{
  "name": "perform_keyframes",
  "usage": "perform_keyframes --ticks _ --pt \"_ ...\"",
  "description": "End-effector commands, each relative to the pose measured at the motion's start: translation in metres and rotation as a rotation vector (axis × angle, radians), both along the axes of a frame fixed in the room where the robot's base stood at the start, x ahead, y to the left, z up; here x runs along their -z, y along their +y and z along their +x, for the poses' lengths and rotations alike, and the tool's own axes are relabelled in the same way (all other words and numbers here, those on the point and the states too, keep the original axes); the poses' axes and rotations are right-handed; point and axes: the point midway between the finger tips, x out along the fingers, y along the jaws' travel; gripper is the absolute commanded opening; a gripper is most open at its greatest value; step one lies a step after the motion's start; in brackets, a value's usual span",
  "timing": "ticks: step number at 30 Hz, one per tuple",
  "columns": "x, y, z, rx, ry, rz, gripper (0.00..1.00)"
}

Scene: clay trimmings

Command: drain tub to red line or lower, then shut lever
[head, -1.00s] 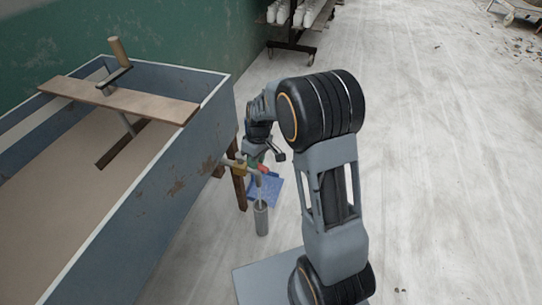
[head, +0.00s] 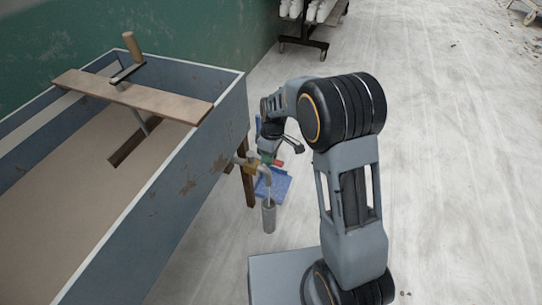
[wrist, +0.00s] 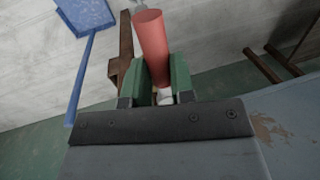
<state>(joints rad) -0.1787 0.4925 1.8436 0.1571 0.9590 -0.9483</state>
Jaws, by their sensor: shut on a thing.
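The blue-grey tub (head: 190,190) stands at the left on wooden legs, with a flat tan surface inside. No red line is discernible on it. A brass tap (head: 250,168) with a curved spout sticks out of its end wall. A thin pale streak shows below the spout, above a grey cylinder (head: 269,217) on the floor. The red lever (head: 277,163) is at the tap. In the wrist view, my gripper (wrist: 161,78) has its green fingers shut on the red lever (wrist: 152,35). Whether the tap is open is hard to tell.
A board (head: 130,95) with a wooden-handled crank lies across the tub. A blue dustpan (head: 273,184) lies on the floor beyond the cylinder. A wheeled rack (head: 310,30) stands at the back.

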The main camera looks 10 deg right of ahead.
Motion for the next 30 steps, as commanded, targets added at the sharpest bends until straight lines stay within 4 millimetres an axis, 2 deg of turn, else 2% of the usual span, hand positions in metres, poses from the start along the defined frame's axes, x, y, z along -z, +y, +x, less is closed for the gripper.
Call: perform_keyframes --ticks 2,3,10,20,23,30 --pt "0.001 0.000 -0.003 -0.003 0.010 -0.001 0.00" --pt "0.001 0.000 -0.002 -0.003 0.009 0.000 0.27" --pt "0.001 -0.001 -0.001 0.003 0.004 0.001 0.48" --pt "-0.006 -0.002 0.001 0.004 -0.001 0.001 0.48" --pt "-0.020 -0.003 0.004 0.005 -0.002 0.001 0.48" --pt "-0.068 -0.007 0.011 0.005 -0.001 0.002 0.48"
